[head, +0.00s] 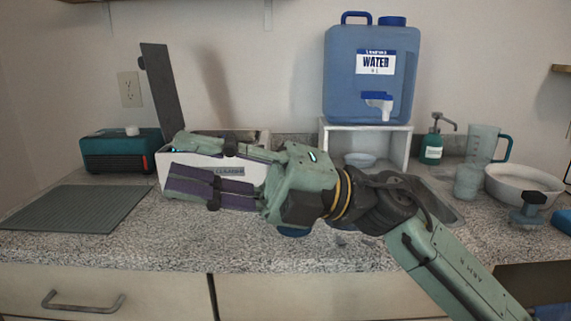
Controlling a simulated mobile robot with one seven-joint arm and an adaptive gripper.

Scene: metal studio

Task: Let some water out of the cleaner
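The cleaner (252,169) is a white box with a label reading "CLEANER". It stands on the counter, partly hidden behind my gripper, and its dark lid (160,88) stands up at its left end. Its drain or controls cannot be made out. My gripper (178,163) points left in front of the cleaner. Its two fingers are apart, with the white box showing between them, and nothing is held. I cannot tell whether it touches the box.
A blue water jug (345,88) with a white tap stands on a white stand (406,150). A teal device (108,155) and a ribbed mat (75,210) lie left. A soap bottle (431,150), clear jug (482,142) and white bowl (522,186) stand right. The front counter is mostly clear.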

